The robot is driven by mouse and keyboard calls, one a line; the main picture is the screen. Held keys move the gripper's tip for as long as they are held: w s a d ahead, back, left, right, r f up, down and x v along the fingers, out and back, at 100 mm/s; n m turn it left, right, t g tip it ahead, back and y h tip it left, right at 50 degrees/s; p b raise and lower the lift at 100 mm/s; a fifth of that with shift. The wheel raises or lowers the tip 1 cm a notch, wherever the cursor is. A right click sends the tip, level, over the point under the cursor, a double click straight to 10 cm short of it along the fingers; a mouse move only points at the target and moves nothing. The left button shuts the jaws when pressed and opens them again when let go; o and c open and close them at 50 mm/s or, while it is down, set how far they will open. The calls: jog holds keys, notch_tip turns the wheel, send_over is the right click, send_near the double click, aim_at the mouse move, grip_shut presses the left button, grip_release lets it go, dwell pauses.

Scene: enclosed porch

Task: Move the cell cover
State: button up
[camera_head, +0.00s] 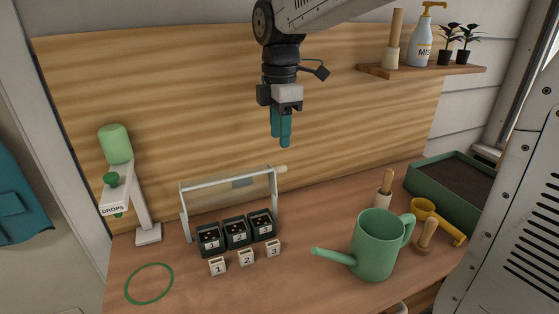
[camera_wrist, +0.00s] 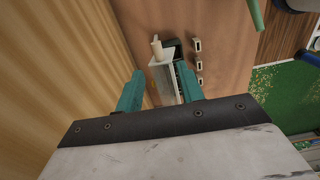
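The cell cover (camera_head: 230,184) looks like a pale, clear-paned frame standing raised behind three dark numbered cells (camera_head: 236,232). A pale rod, which looks like its handle, sticks out at its top right (camera_head: 281,169). In the wrist view the pale cover (camera_wrist: 160,72) shows beyond and between my fingertips, with part of the cells dark beside it. My gripper (camera_head: 282,142) has teal fingers and hangs pointing down, above the cover and apart from it. In the wrist view the fingers (camera_wrist: 159,72) stand apart with nothing between them.
Numbered blocks (camera_head: 246,257) stand before the cells. A DROPS dispenser (camera_head: 141,210) and green ring (camera_head: 149,284) are left. A watering can (camera_head: 376,245), wooden-handled tool (camera_head: 427,236) and soil planter (camera_head: 450,182) are right. A shelf (camera_head: 420,72) hangs upper right. Front-centre bench is clear.

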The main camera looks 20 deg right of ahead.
jog(key=shift+w+f, duration=0.25)
notch_tip(320, 180, down, 7)
jog(key=shift+f, duration=0.15)
grip_shut()
